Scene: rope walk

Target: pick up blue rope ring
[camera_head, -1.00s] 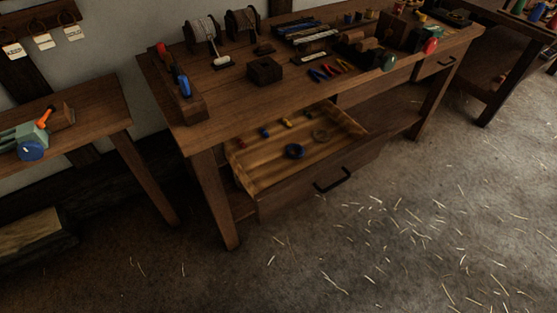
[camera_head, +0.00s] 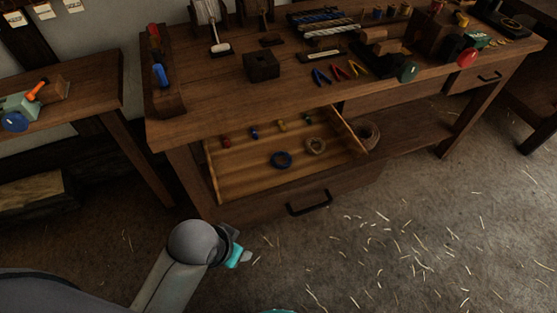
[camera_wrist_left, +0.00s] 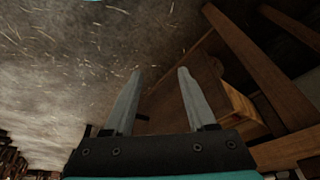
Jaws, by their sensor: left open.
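The blue rope ring (camera_head: 282,167) lies flat on the floor of the open wooden drawer (camera_head: 240,172), near the drawer's front, in the head view. A tan rope ring (camera_head: 309,146) lies just to its right, apart from it. My left arm comes in at the lower left of the head view, in front of the drawer and well short of the ring. In the left wrist view my left gripper (camera_wrist_left: 160,72) is open with nothing between its fingers. The drawer shows partly beyond the fingers there; I cannot make out the blue ring. My right gripper is not in view.
Several small coloured pieces lie at the drawer's back. The workbench top (camera_head: 215,95) overhangs them. The drawer front has a black handle (camera_head: 309,205). A brown coil (camera_head: 366,134) sits on the lower shelf. A side table (camera_head: 85,95) stands left. The straw-strewn floor in front is open.

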